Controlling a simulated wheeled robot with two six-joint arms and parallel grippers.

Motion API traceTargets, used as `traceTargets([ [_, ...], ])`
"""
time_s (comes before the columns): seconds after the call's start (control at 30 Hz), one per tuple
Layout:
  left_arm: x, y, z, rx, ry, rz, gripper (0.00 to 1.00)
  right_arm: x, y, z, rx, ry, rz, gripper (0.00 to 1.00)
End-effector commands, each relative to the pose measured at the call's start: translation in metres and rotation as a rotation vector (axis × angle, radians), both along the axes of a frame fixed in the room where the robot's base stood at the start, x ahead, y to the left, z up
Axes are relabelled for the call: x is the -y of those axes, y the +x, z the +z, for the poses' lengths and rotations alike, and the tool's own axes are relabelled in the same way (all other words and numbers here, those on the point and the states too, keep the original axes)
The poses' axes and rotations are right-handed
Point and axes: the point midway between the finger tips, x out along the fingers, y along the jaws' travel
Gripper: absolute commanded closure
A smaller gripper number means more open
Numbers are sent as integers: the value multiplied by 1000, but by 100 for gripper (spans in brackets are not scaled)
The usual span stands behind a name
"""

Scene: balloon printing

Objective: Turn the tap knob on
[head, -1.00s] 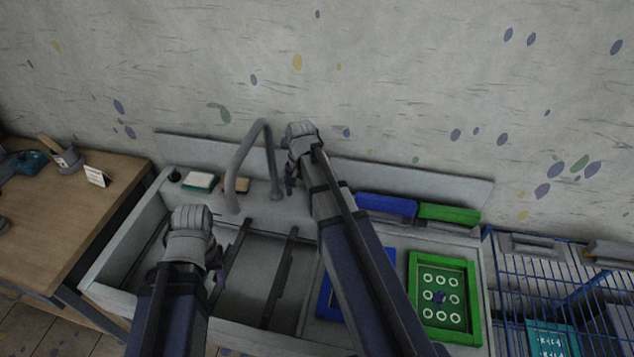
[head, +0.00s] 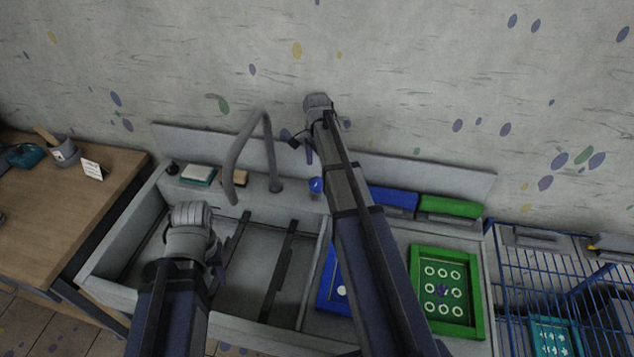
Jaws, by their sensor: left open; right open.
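The grey tap (head: 243,150) arches up from the back ledge of the sink (head: 232,290). A small blue knob (head: 316,186) shows on the ledge to the right of the tap, beside my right forearm. My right gripper (head: 301,147) is open and empty, above the knob and in front of the back panel, with its fingers pointing down and left. My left gripper (head: 217,262) hangs over the left part of the sink, open, its fingers partly hidden by its own wrist.
A sponge on a teal block (head: 198,175) and a brown brush-like block (head: 234,179) lie on the ledge left of the tap. Blue and green rolls (head: 450,207) and a green frame (head: 415,295) are right of the sink. A blue wire cart (head: 505,290) stands further right.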

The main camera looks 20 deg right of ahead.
Motion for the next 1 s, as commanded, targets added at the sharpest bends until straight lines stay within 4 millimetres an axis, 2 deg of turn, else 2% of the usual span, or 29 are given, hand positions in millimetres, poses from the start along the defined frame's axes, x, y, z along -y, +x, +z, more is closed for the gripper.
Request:
traceTargets([
  [0.03, 0, 0, -12, 0, 0, 0, 50, 0, 0, -12, 0, 0, 0, 5],
  [0.33, 0, 0, -50, 0, 0, 1, 50, 0, 0, -49, -1, 0, 1, 5],
  [0.5, 0, 0, -57, 0, 0, 1, 50, 0, 0, -57, -1, 0, 1, 5],
  [0.77, 0, 0, -56, 0, 0, 1, 50, 0, 0, -56, -1, 0, 1, 5],
  [1.0, 0, 0, -56, 0, 0, 1, 50, 0, 0, -56, -1, 0, 1, 31],
])
